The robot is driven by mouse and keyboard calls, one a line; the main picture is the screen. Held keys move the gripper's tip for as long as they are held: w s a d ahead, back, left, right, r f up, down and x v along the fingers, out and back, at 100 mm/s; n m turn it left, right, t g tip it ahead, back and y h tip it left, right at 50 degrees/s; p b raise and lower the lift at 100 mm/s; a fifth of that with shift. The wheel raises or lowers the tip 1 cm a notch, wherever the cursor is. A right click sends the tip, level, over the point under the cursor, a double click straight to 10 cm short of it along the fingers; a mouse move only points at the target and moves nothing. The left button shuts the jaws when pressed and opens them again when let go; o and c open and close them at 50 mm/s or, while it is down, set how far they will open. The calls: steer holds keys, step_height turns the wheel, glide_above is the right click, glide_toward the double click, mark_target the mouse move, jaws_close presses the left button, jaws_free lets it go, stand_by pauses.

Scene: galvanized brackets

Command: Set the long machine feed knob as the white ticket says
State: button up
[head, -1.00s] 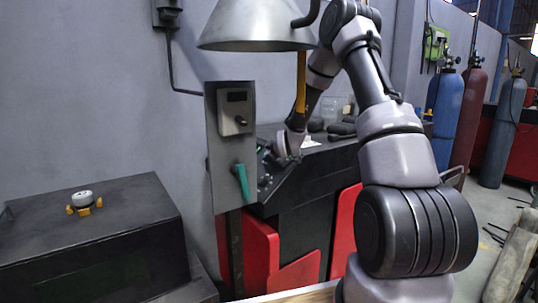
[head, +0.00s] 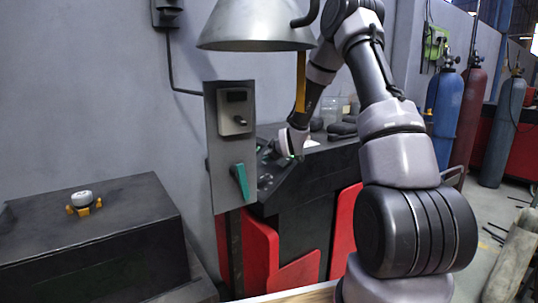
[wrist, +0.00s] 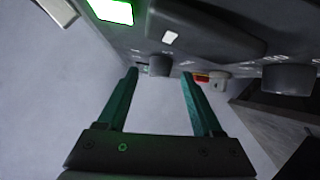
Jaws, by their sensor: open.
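My gripper (wrist: 160,73) is open, with two teal fingers and nothing between them. In the head view my gripper (head: 268,153) is at the dark machine's sloped panel (head: 268,178), partly hidden by the upright grey plate. In the wrist view a dark round knob (wrist: 160,65) lies just beyond and between the fingertips; I cannot tell whether they touch it. A larger dark knob (wrist: 288,78) is at the right. Which knob is the feed knob cannot be read. A white patch (head: 309,143) lies on the machine top, too small to identify as the ticket.
The upright grey plate (head: 212,150) with a teal handle (head: 240,182) stands close left of my gripper. A metal lamp shade (head: 255,30) hangs above. The wrist view shows a lit green display (wrist: 112,10) and a red-orange part (wrist: 201,77). A dark box (head: 100,245) stands left.

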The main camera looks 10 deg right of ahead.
steer(key=v, duration=0.8)
steer(key=shift+s, duration=0.25)
steer(key=shift+w+r, duration=0.1)
